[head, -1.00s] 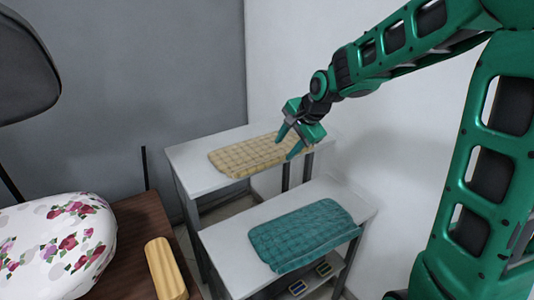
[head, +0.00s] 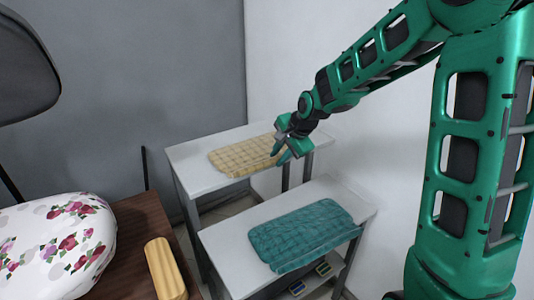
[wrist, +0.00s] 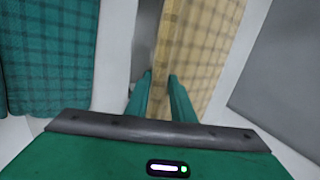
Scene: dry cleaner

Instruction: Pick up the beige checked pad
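The beige checked pad (head: 240,157) lies flat on the far white table (head: 195,180). It also shows in the wrist view (wrist: 205,45), running along the upper middle and right. My gripper (head: 280,158) is at the pad's right end in the head view, with its fingers pointing down. The right finger overlaps the pad's near edge in that view. Whether the fingers touch the pad I cannot tell.
A teal checked pad (head: 305,235) lies on the nearer white table (head: 225,245). A floral-covered board (head: 50,245) and a yellow block (head: 165,268) are at the lower left on brown wood (head: 140,225). A white wall stands close behind the tables.

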